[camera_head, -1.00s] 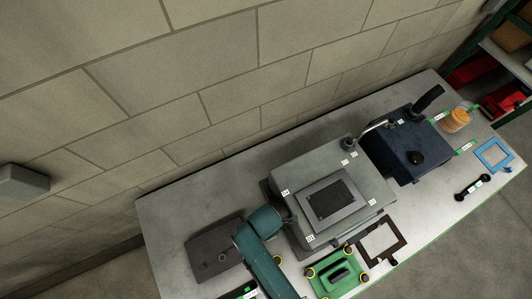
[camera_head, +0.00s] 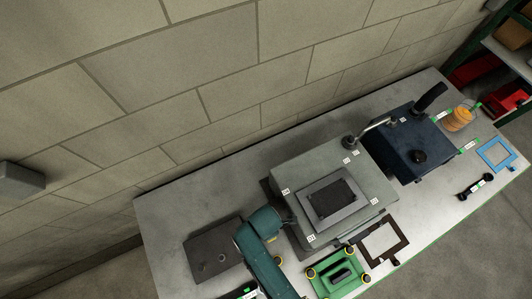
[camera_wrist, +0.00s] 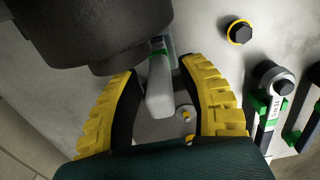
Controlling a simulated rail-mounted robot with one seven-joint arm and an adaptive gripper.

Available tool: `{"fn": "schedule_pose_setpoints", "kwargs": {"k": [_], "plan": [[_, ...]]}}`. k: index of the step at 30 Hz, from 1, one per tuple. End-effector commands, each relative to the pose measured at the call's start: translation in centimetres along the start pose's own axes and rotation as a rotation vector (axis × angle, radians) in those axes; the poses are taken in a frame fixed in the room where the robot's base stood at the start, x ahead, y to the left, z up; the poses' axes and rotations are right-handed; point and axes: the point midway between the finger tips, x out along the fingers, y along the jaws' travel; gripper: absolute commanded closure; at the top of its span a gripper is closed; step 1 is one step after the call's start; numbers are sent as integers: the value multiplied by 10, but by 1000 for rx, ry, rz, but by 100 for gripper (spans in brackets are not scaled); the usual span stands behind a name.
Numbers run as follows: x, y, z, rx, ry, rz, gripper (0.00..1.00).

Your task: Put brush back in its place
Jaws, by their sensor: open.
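My gripper (camera_wrist: 162,72) has yellow ribbed fingers. They are spread apart on either side of a pale grey handle with a green band (camera_wrist: 160,88) in the wrist view. This may be the brush, but its bristles are not visible and I cannot be sure. I see no clear contact between fingers and handle. In the head view my teal arm reaches down to the front of the bench, and the gripper is hidden there. No brush can be made out in the head view.
The bench (camera_head: 165,215) holds a grey engine block (camera_head: 300,165), a dark blue housing (camera_head: 395,160), a green part (camera_head: 322,285) and a dark plate (camera_head: 205,245). In the wrist view, a large dark round body (camera_wrist: 90,30) looms close at upper left; a ratchet-like tool (camera_wrist: 268,105) lies right.

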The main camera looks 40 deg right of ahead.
Motion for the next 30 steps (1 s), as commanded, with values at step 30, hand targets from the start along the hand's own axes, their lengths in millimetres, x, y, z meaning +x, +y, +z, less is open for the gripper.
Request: {"fn": "schedule_pose_setpoints", "kwargs": {"k": [30], "plan": [[-120, 0, 0, 0, 0, 0, 59]]}}
